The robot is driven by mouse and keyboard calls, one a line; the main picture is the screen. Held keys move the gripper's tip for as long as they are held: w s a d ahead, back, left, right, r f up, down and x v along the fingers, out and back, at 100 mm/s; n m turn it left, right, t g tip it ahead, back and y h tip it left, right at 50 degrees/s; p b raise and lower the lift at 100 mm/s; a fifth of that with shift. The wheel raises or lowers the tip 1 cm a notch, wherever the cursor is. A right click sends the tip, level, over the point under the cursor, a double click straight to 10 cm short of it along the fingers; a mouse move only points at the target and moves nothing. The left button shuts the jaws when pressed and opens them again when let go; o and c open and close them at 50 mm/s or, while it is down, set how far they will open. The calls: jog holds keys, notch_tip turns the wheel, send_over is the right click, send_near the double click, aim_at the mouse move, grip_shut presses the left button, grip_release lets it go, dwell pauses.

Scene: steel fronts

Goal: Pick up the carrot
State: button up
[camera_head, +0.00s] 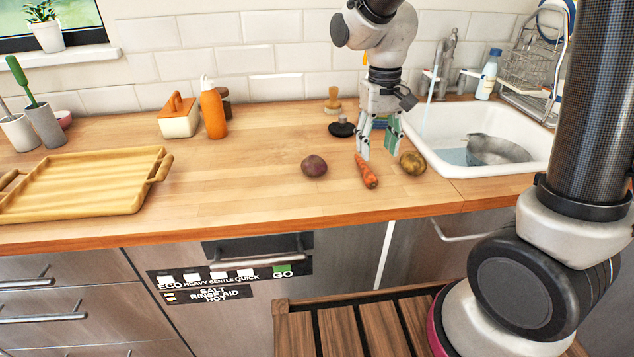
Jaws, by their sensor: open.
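An orange carrot (367,171) lies on the wooden counter, left of the sink, its length running away from me. My gripper (378,152) points down just behind and above it, with its fingers apart. The left fingertip is close to the carrot's far end; I cannot tell whether they touch. Nothing shows held between the fingers.
A dark red beet (314,166) lies left of the carrot, and a brown potato (412,162) lies right, near the white sink (432,170). A dark round stopper-like object (342,127) stands behind. A wooden tray (85,186) is at the left. The counter between tray and beet is clear.

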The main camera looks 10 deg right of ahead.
aim_at(367, 169)
jog(key=shift+w+a+r+t, duration=0.15)
jog(key=shift+w+a+r, duration=0.1)
jog(key=shift+a, duration=0.2)
jog(key=shift+w+a+r+t, duration=0.15)
jog(key=shift+w+a, duration=0.05)
jog(key=shift+a, duration=0.25)
jog(key=shift+a+f+m, duration=0.1)
jog(key=shift+m, duration=0.2)
jog(key=f, duration=0.7)
jog(key=shift+w+d+f, duration=0.15)
jog(key=shift+d+f, duration=0.2)
jog(key=c, duration=1.1)
